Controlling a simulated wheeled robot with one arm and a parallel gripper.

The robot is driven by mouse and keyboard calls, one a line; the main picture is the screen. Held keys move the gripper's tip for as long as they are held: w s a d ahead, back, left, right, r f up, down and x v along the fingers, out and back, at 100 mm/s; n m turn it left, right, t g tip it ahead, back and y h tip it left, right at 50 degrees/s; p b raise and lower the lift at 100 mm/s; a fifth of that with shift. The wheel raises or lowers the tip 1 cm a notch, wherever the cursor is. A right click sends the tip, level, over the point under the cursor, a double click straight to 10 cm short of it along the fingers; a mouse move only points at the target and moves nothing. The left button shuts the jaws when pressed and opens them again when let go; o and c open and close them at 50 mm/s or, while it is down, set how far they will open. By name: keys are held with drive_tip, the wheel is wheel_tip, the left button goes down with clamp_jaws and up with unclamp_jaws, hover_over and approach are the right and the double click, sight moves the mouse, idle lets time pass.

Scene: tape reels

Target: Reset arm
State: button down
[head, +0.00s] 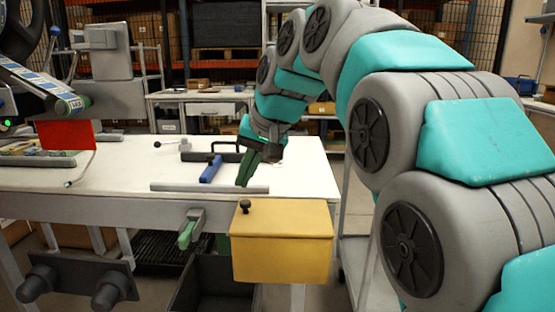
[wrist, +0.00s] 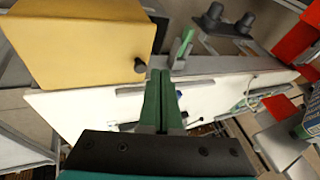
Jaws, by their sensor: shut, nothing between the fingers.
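My arm (head: 400,60) reaches in from the right in the head view, bent over the white table. My gripper (head: 244,184) points down over the right part of the table with its green fingers together and nothing between them. In the wrist view my gripper (wrist: 160,72) also shows shut and empty, its two green fingers side by side. The fingertips appear close to the table's front edge, near the yellow box; I cannot tell the exact height above the table.
The yellow box (head: 283,245) with a black knob hangs at the table's front. On the white table (head: 310,180) are a blue-handled tool (head: 211,168) and a grey bar (head: 190,188). A green-handled clamp (head: 187,232) juts from the front edge. A machine with a red panel (head: 66,134) stands left.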

drive_tip(key=s+d+f+g+h, duration=0.1)
drive_tip(key=s+d+f+g, duration=0.1)
drive_tip(key=s+d+f, duration=0.5)
drive_tip(key=s+d+f+g+h, duration=0.1)
drive_tip(key=s+d+f+h, duration=0.1)
drive_tip(key=s+d+f, duration=0.5)
drive_tip(key=s+d+f+g+h, duration=0.1)
drive_tip(key=s+d+f, duration=0.6)
drive_tip(key=s+f, duration=0.7)
drive_tip(key=s+g, duration=0.1)
drive_tip(key=s, duration=0.4)
drive_tip(key=shift+d+m+g+h, duration=0.2)
drive_tip(key=shift+m+g+h, duration=0.1)
drive_tip(key=shift+m, duration=0.1)
